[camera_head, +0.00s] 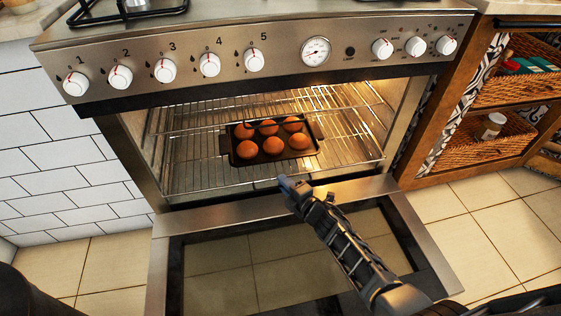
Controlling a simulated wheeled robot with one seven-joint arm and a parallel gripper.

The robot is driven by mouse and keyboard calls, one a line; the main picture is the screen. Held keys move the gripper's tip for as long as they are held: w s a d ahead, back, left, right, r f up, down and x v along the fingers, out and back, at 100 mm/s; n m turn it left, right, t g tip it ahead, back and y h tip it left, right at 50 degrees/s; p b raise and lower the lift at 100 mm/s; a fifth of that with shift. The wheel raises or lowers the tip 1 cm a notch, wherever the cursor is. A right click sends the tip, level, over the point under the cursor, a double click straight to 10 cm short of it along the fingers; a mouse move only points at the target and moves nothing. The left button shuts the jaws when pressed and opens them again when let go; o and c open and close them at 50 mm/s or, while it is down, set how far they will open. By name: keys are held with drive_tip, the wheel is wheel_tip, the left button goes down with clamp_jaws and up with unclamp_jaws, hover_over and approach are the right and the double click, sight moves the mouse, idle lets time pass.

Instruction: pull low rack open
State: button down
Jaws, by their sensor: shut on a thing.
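The low rack (205,178) is a wire grid inside the lit oven, its front edge just behind the open oven door (205,216). My gripper (288,184) reaches in from the lower right, over the door, to the rack's front edge near its middle. It is shut on that front edge; the fingertips are small and dark, so the exact contact is hard to see. A dark muffin tray (273,155) with several orange-brown muffins sits on a rack behind the gripper; which rack bears it is hard to tell.
An upper rack (180,122) shows higher in the oven. The door lies folded down below my arm. A wooden shelf unit (428,150) with wicker baskets stands close on the right; a white tiled wall (60,150) is on the left. Tiled floor is clear on both sides.

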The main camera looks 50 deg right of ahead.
drive_tip(key=s+a+p, duration=0.1)
drive_tip(key=s+a, duration=0.7)
drive_tip(key=s, duration=0.5)
drive_tip(key=shift+a+f+p, duration=0.35)
drive_tip(key=shift+a+f, duration=0.05)
drive_tip(key=shift+s, duration=0.1)
drive_tip(key=c, duration=1.4)
unclamp_jaws()
drive_tip(key=shift+o, duration=0.7)
drive_tip(key=shift+r, duration=0.15)
drive_tip(key=shift+r, duration=0.1)
drive_tip(key=shift+p+v, duration=0.75)
drive_tip(key=shift+v, duration=3)
